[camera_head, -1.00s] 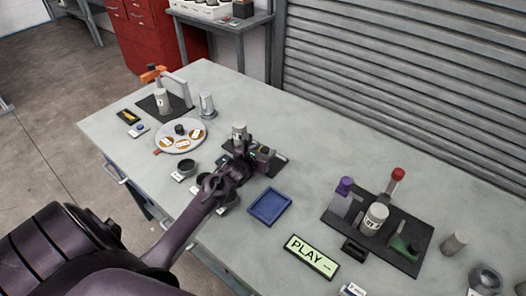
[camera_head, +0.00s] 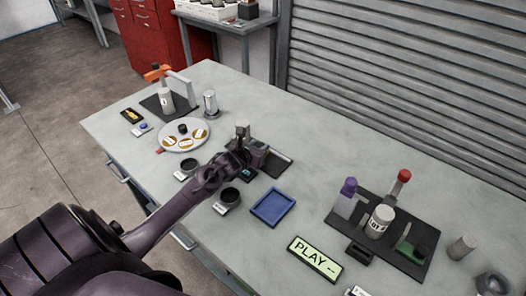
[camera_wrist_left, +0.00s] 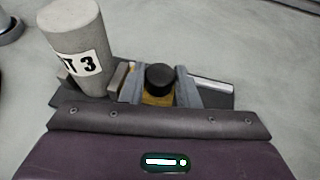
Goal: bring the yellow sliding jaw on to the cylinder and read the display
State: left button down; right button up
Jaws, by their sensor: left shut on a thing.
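The grey cylinder (camera_wrist_left: 78,45) stands in the measuring fixture with a white label ending in "T 3"; its top also shows in the head view (camera_head: 243,132). A pale block (camera_wrist_left: 118,78) is close to its right side; I cannot tell whether they touch. The yellow sliding jaw (camera_wrist_left: 157,100) shows below a black knob (camera_wrist_left: 160,78). My left gripper (camera_wrist_left: 160,92) is shut on the knob, one finger on each side. In the head view my left gripper (camera_head: 238,157) hides part of the fixture. My right gripper is not in view.
A blue tray (camera_head: 273,207) and black cups (camera_head: 230,196) are near my left arm. A black board (camera_head: 415,260) with a purple-topped and a red-topped part stands at the right. A round plate (camera_head: 184,134) lies to the left. The table's middle behind the fixture is clear.

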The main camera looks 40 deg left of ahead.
pick_arm(q)
jog(key=shift+a, duration=0.1)
jog(key=c, duration=1.1)
grip_release()
jog(key=shift+s+r, duration=0.15)
jog(key=shift+s, duration=0.45)
jog(key=v, duration=0.6)
jog(key=shift+s+r+b, duration=0.2)
jog(key=shift+s+b, duration=0.05)
jog(key=shift+b, duration=0.05)
